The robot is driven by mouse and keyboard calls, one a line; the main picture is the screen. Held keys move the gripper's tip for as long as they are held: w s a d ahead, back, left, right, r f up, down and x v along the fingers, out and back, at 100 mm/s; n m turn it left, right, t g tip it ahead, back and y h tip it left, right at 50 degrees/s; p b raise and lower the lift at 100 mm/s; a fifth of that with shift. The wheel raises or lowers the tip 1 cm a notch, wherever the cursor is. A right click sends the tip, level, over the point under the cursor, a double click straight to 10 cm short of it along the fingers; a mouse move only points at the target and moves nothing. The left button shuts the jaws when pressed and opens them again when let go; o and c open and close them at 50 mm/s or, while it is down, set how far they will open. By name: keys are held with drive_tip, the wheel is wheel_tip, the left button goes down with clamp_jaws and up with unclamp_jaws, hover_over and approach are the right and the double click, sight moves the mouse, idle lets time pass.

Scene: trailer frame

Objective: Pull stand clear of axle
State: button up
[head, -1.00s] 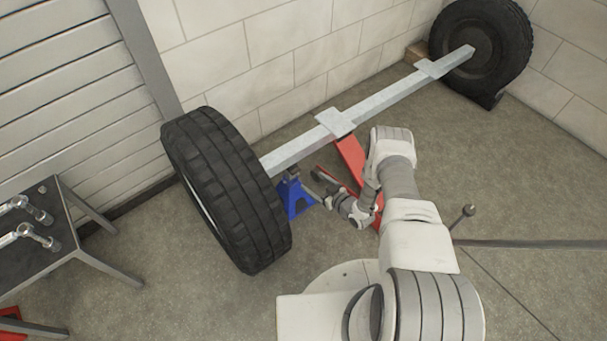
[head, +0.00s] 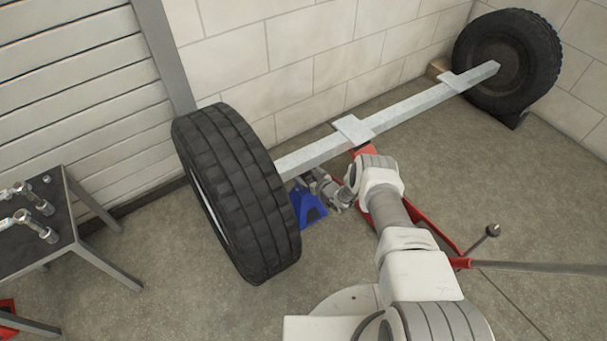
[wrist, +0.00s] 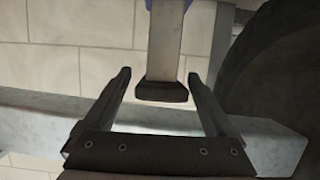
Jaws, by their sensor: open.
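The blue jack stand (head: 309,208) stands on the floor under the axle (head: 325,152), close to the near tyre. My gripper (head: 302,181) is at the top of the stand, just below the axle. In the wrist view my gripper (wrist: 161,75) is open, with one finger on each side of the stand's grey post (wrist: 166,42) and its dark saddle (wrist: 162,92). The fingers look apart from the post. The axle (wrist: 270,140) crosses behind the fingers there. I cannot tell whether the saddle touches it.
The near tyre (head: 236,195) is left of the stand. A red floor jack (head: 437,235) lies to the right, with its long handle (head: 540,267) reaching right. The far wheel (head: 508,62) rests by the wall. A table with tools (head: 25,245) is at the left.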

drive_tip(key=shift+w+a, duration=0.1)
drive_tip(key=shift+c, duration=0.2)
clamp_jaws()
idle(0.5)
